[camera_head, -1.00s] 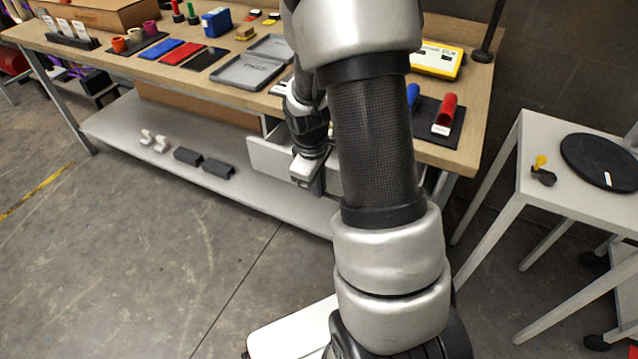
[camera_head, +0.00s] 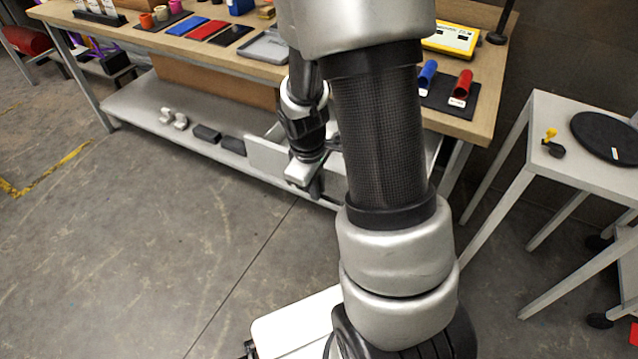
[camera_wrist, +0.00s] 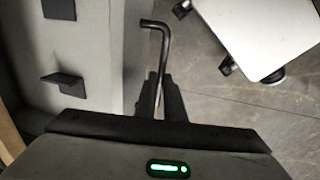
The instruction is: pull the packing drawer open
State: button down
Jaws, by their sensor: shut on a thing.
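The packing drawer (camera_head: 267,158) is a pale grey box under the wooden workbench, standing partly out from it. Its front faces me, and my arm hides much of its middle and right. My gripper (camera_head: 315,187) is at the drawer front. In the wrist view my gripper (camera_wrist: 160,103) is shut on a dark, bent bar handle (camera_wrist: 154,25), whose bent end stands clear beyond the fingers. The pale drawer (camera_wrist: 105,50) lies left of the handle there, with dark angular pieces inside.
The workbench (camera_head: 210,62) carries trays, cups and coloured tubes. Its lower shelf (camera_head: 140,112) holds white clips and dark blocks. A white side table (camera_head: 560,185) with a black disc (camera_head: 606,138) stands at right. The floor (camera_head: 130,250) at left is clear.

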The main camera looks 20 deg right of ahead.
jog(key=shift+a, duration=0.1)
jog(key=c, duration=1.8)
grip_release()
jog(key=shift+c, duration=0.2)
jog(key=shift+r, duration=0.1)
notch_tip(320, 180, up, 17)
jog(key=s+a+p, duration=0.2)
jog(key=p, duration=0.2)
jog(key=shift+a+p, duration=0.3)
jog(key=s+a+r+m+t+y, duration=0.1)
jog(key=s+a+r+m+t, duration=0.2)
jog(key=s+r, duration=0.35)
jog(key=s+a+r+m+t+y, duration=0.1)
jog(key=s+a+r+m, duration=0.1)
jog(key=s+r+m, duration=0.35)
notch_tip(320, 180, up, 18)
jog(key=n+p, duration=0.1)
jog(key=p, duration=1.4)
jog(key=shift+a+f, duration=0.15)
